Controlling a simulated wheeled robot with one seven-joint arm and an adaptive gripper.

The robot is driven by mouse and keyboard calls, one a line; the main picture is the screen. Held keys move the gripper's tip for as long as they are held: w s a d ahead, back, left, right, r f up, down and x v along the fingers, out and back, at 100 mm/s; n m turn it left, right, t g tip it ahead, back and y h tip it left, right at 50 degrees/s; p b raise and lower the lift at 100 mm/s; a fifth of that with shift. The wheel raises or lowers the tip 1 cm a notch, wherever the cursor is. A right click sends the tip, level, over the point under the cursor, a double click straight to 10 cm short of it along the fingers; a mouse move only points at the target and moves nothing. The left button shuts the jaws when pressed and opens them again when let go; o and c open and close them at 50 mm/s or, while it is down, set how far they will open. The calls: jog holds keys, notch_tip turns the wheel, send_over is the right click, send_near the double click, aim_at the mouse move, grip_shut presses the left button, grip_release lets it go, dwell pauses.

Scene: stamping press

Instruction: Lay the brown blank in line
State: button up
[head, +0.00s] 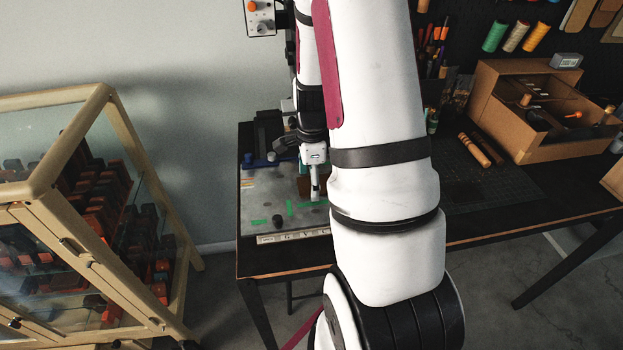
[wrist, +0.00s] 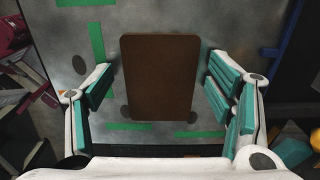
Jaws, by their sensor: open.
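The brown blank (wrist: 159,78) is a flat rounded rectangle in the wrist view, lying over a grey plate with green tape marks. In the head view a small brown part of the blank (head: 305,186) shows beside my gripper; the rest is hidden behind it. My gripper (wrist: 164,88) is open, with one teal-padded finger on each side of the blank and a gap on both sides. In the head view my gripper (head: 314,190) points down over the plate. Green tape strips (wrist: 96,40) run on the plate left of the blank and below it.
The grey plate (head: 262,205) lies on the dark table's left end, with a ruler strip (head: 280,238) along its front edge. A blue bar (wrist: 285,40) stands at the right in the wrist view. A wooden organiser (head: 530,110) stands on the table's right; a glass cabinet (head: 90,200) stands left.

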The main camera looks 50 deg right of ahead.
jog(key=shift+r+p, duration=1.2)
jog(key=shift+r, duration=2.3)
jog(key=shift+a+r, duration=0.15)
jog(key=shift+r, duration=0.05)
jog(key=s+a+r+n+t, duration=0.1)
jog(key=a+r+n+t, duration=0.2)
jog(key=a+r+n, duration=1.2)
jog(key=s+a+r+n+t+b, duration=0.1)
jog(key=s+a+r+n+t, duration=0.1)
jog(key=s+a+r+n, duration=0.6)
jog(key=s+n, duration=0.2)
jog(key=s, duration=0.1)
jog(key=shift+a+t, duration=0.15)
jog(key=shift+t, duration=0.15)
